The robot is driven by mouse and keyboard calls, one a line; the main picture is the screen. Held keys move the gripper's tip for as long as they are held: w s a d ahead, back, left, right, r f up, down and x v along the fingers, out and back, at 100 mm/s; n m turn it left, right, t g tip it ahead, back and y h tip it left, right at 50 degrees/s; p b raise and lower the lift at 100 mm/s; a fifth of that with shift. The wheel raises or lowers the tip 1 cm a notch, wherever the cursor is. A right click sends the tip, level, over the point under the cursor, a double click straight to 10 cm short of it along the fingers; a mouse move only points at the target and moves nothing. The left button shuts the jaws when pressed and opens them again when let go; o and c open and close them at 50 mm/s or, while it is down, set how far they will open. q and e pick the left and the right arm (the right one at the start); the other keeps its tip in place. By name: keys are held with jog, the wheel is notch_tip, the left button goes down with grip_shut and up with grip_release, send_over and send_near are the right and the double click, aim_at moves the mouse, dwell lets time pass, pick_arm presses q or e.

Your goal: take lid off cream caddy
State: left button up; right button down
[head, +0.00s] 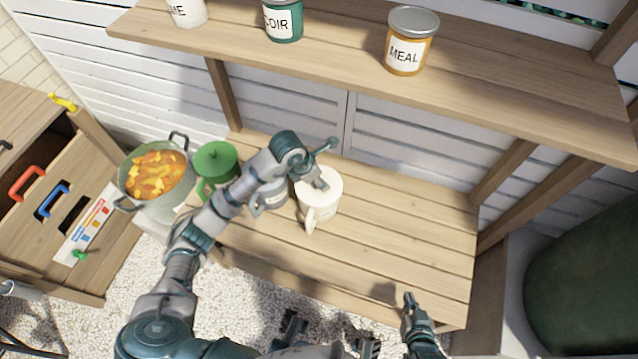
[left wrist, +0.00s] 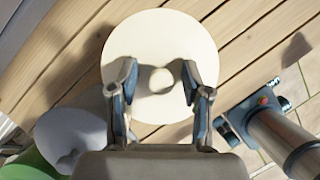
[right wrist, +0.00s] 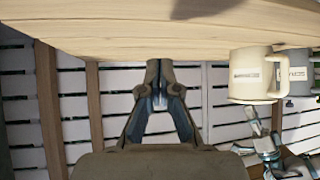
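The cream caddy (head: 312,210) stands upright on the slatted bench, its handle towards me. Its round lid is on top and fills the middle of the left wrist view (left wrist: 160,35), with a small knob (left wrist: 161,80) at its centre. My left gripper (left wrist: 157,78) is open over the lid, one finger on each side of the knob with gaps between. Whether the fingertips touch the lid is unclear. My right gripper (head: 409,298) is near the bench's front edge, away from the caddy; its fingertips (right wrist: 160,66) are together and empty. The caddy also shows in the right wrist view (right wrist: 246,88).
A grey caddy (head: 268,196) stands close left of the cream one, partly behind my left arm. A green lidded caddy (head: 212,160) and a pot of orange chunks (head: 140,200) are further left. Tins stand on the shelf (head: 340,50) above. The bench's right side (head: 410,235) is clear.

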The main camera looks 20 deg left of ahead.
pick_arm(q)
jog(key=shift+f, duration=0.15)
grip_shut()
